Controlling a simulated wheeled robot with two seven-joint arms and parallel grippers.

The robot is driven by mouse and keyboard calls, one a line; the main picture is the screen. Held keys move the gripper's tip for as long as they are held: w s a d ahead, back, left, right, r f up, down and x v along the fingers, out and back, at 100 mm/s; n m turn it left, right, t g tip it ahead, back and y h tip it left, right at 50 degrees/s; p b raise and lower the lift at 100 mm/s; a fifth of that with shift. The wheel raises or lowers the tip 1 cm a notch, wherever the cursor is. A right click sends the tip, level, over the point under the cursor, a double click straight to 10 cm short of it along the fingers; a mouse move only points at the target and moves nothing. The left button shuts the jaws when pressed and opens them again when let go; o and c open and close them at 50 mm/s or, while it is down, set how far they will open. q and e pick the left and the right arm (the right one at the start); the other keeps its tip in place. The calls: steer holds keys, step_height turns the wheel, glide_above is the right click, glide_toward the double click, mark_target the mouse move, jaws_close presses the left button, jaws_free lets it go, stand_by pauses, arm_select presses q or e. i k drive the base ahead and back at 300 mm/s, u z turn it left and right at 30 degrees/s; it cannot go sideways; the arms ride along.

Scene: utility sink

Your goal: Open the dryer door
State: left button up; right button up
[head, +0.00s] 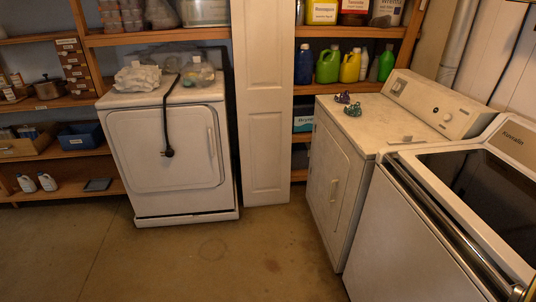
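A white front-door machine (188,105) stands at the back left against the shelves. Its large door (160,148) is closed, with a thin upright handle (211,142) near its right edge. A second white machine (370,125) with a control panel (435,108) stands at the right. Its front door (328,165) is also closed, with a pale upright handle (334,193), and is seen at a slant. Which of the two is the dryer I cannot tell for sure. Neither of my grippers shows in the head view.
A black plug cord (166,120) hangs over the left machine's door. A top-loading washer (440,200), its dark window on top, fills the right front. A white folded panel door (263,100) stands between the machines. The concrete floor (210,250) in front is clear.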

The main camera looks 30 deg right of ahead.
mark_target(331, 166)
steer(key=i, duration=2.1)
steer(key=z, duration=1)
steer(key=i, duration=1.55)
steer(key=z, duration=1.4)
steer(key=i, duration=0.5)
steer(key=z, duration=0.25)
